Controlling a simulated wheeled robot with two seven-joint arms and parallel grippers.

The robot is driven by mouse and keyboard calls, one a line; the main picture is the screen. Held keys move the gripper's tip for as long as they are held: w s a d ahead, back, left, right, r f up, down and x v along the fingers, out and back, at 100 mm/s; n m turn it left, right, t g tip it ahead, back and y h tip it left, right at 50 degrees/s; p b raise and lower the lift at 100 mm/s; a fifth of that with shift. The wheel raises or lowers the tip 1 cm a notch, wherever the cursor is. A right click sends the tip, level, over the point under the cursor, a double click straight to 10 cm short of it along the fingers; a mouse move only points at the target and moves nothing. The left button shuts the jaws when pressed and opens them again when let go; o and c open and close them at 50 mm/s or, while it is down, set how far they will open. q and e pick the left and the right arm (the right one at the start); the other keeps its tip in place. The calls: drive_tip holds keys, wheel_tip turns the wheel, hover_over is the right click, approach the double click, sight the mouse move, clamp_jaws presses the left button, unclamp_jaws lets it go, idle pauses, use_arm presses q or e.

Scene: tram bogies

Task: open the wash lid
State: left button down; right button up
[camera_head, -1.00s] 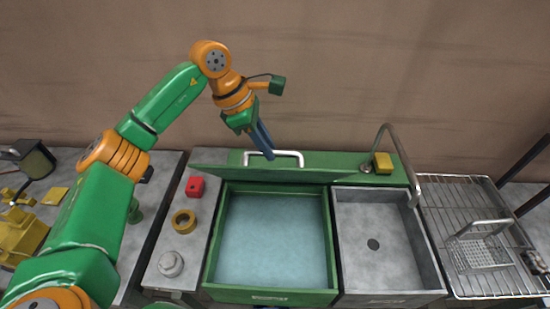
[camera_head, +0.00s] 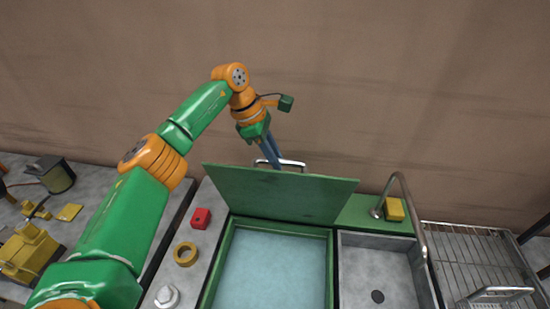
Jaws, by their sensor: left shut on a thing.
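The wash lid (camera_head: 285,195) is a green panel standing raised and tilted at the back of the green wash basin (camera_head: 231,265), with its broad inner face towards me. The basin is open below it and holds pale blue water (camera_head: 275,268). The lid's silver bar handle (camera_head: 294,163) shows just above and behind the upper edge. My left gripper (camera_head: 273,156) reaches over from the left, its blue fingers shut on the handle near its left end. The fingertips are partly hidden behind the lid. My right gripper is out of view.
A sink (camera_head: 372,265) with a curved tap (camera_head: 421,235) and a yellow block (camera_head: 395,209) lies right of the basin, then a wire rack (camera_head: 460,245). A red block (camera_head: 201,218) and a yellow ring (camera_head: 185,254) sit left. The wall rises close behind.

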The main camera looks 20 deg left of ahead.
use_arm(q)
drive_tip(key=shift+f, duration=0.2)
drive_tip(key=c, duration=0.9)
unclamp_jaws()
drive_tip(key=shift+c, duration=0.2)
drive_tip(key=shift+o, duration=0.9)
drive_tip(key=shift+w+a+f, duration=0.1)
drive_tip(key=shift+w+f, duration=0.05)
drive_tip(key=shift+w, duration=0.2)
drive_tip(key=shift+a+r, duration=0.15)
drive_tip(key=shift+r, duration=0.3)
drive_tip(key=b+v, duration=0.1)
drive_tip(key=v, duration=0.5)
drive_tip(key=shift+w, duration=0.1)
drive_tip(key=shift+a+r, duration=0.1)
drive_tip(key=shift+r, duration=0.05)
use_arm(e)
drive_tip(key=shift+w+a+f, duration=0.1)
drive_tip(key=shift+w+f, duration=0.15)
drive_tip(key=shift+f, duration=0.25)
